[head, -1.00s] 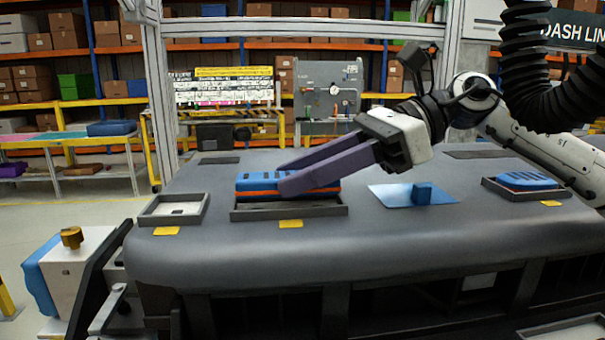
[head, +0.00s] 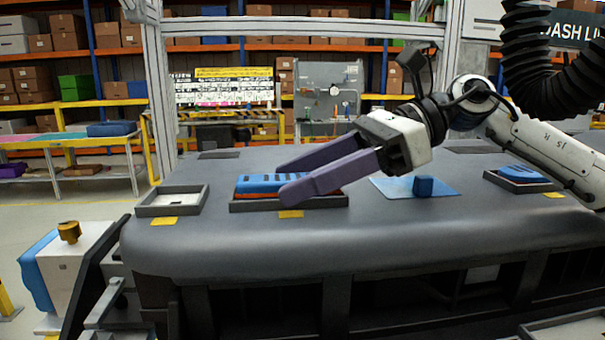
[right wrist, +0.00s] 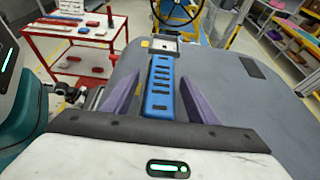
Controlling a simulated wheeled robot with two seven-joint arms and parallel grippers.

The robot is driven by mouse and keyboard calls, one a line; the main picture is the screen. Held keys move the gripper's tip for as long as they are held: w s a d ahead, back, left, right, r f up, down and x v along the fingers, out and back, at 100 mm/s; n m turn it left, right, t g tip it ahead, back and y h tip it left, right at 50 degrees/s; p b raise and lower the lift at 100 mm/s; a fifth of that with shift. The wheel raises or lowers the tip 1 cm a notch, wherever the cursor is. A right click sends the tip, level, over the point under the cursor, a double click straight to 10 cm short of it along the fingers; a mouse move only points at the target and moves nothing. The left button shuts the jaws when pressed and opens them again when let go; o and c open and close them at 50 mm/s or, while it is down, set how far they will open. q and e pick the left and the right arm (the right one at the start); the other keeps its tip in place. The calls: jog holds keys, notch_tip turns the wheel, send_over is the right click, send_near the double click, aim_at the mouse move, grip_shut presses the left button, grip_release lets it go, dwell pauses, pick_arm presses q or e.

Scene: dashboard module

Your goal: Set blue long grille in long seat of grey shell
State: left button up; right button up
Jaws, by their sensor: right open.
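The blue long grille (head: 258,182), slotted on top with an orange-red lower edge, lies flat within the dark-rimmed long seat (head: 245,207) of the grey shell (head: 400,235). The near finger hides part of its right end in the head view. My right gripper (head: 287,182) is open, with its purple fingers apart around the grille. In the right wrist view the grille (right wrist: 160,88) lies lengthwise between the spread fingers, with gaps on both sides. Whether it is fully down in the seat I cannot tell. My left gripper is not in view.
A smaller square seat (head: 165,210) with a light floor is to the left. A blue plate with a block (head: 423,186) lies to the right, and a blue rounded part (head: 522,173) sits in a seat farther right. The shell's front surface is clear.

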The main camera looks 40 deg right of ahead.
jog(key=b+v, duration=0.2)
jog(key=v, duration=0.7)
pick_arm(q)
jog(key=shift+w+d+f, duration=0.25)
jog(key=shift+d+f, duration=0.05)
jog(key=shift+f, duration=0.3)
pick_arm(e)
jog(key=shift+s+d+r, duration=0.25)
jog(key=shift+s+d, duration=0.1)
jog(key=shift+d, duration=0.15)
